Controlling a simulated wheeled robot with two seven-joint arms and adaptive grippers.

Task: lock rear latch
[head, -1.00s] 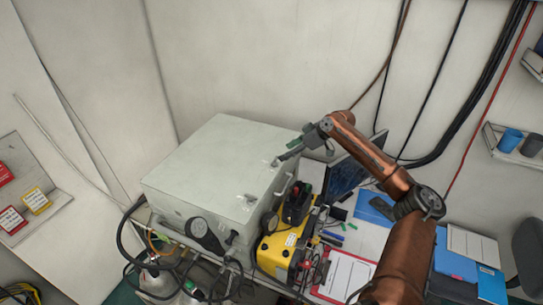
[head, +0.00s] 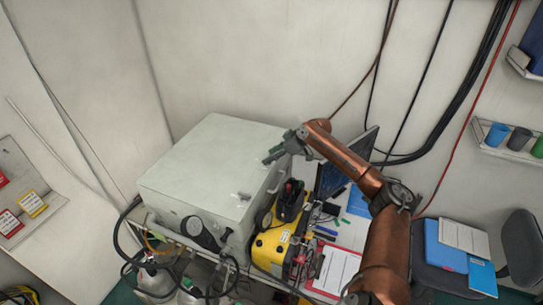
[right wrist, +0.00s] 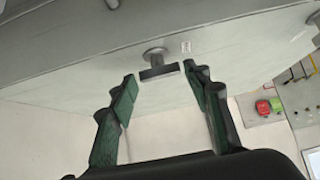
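The light grey air panel box (head: 205,155) stands on the bench in the head view. My right gripper (head: 268,158) is at the right edge of its lid, toward the back. In the right wrist view my right gripper (right wrist: 163,80) is open, with its green-padded fingers apart. The rear latch (right wrist: 158,70), a dark T-shaped handle on a round stem, sits on the box face just beyond the gap between the fingertips. Nothing is gripped. In the head view the gripper hides the rear latch. A front latch (head: 243,196) shows near the front corner. My left gripper is not in view.
A yellow device (head: 272,250) with a black top stands close to the box's right side. A monitor (head: 345,160) stands behind my right arm. A gauge (head: 198,230) and hoses hang at the box front. A clipboard (head: 333,272) lies on the bench.

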